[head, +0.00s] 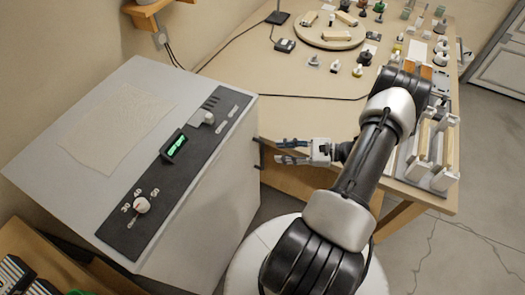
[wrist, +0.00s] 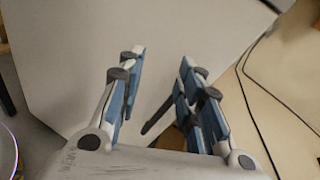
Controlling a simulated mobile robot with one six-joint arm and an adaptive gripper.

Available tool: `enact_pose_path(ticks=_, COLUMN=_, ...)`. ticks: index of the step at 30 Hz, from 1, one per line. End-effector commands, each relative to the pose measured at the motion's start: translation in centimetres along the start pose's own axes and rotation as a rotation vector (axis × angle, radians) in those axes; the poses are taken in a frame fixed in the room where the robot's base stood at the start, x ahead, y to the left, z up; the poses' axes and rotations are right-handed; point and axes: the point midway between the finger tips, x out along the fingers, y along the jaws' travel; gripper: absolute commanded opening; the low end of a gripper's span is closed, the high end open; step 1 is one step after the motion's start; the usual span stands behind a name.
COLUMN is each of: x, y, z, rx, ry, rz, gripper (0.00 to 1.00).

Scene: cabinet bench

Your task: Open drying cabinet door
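The drying cabinet (head: 120,120) is a pale grey box at the left of the head view, with a dark control panel along its top. Its door (head: 212,205) is the pale side facing my arm and looks shut. A dark bar handle (head: 258,154) stands near the door's far edge. My gripper (head: 281,151) is open and empty, just right of the handle. In the wrist view the fingers of my gripper (wrist: 160,66) are spread toward the pale door (wrist: 80,50). The dark handle (wrist: 157,116) shows between them, nearer the right finger. I cannot tell if they touch.
A wooden bench (head: 310,85) with several small items stands behind and right of the cabinet. A white rack (head: 432,160) stands on its near corner. A dark cable (head: 310,97) crosses the bench top. Floor shows at the right.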

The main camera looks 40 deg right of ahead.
Motion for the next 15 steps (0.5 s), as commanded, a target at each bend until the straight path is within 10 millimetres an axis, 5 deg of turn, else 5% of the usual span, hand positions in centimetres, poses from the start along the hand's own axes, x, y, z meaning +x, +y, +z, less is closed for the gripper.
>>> enact_pose_path(ticks=1, x=-1.0, y=0.8, z=-2.6, rx=0.064, ry=-0.029, rz=-0.092, gripper=0.33)
enact_pose_path(ticks=6, x=-3.4, y=2.8, z=-8.5, rx=0.199, ry=-0.099, rz=-0.343, gripper=0.33)
enact_pose_path(ticks=15, x=-4.3, y=4.4, z=-12.0, rx=0.275, ry=-0.143, rz=-0.508, gripper=0.33)
